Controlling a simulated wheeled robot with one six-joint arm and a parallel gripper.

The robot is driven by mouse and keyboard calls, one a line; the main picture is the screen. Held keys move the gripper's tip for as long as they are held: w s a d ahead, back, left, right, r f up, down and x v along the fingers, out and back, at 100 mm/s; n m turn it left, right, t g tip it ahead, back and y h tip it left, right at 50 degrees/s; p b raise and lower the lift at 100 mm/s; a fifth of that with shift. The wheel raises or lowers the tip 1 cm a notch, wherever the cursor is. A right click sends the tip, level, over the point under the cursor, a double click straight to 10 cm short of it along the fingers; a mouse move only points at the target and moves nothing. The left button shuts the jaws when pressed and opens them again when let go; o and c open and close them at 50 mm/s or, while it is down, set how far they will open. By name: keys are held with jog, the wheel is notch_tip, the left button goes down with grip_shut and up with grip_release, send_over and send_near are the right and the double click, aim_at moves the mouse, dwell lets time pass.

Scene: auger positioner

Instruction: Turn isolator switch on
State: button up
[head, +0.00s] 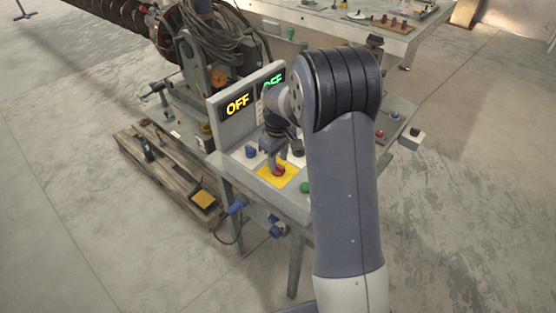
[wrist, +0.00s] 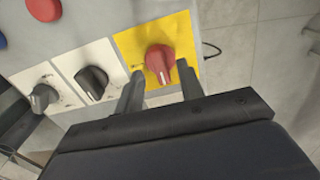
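The isolator switch is likely the red rotary knob (wrist: 160,62) on a yellow plate (wrist: 186,38) in the wrist view. In the head view the red knob (head: 278,170) shows on its yellow plate (head: 289,178), at the front of the control panel. My gripper (wrist: 160,92) has its two dark fingers apart, one on each side of the knob's near end. It looks open, and I cannot tell whether a finger touches the knob. In the head view my gripper (head: 273,165) points down at the knob, partly hidden by my arm.
Two black rotary knobs on white plates, one (wrist: 92,82) and another (wrist: 43,97), sit left of the yellow plate. A red button (wrist: 44,9) is beyond them. A wooden pallet (head: 165,175) lies on the floor left.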

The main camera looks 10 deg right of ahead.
jog(key=shift+f, duration=1)
grip_shut()
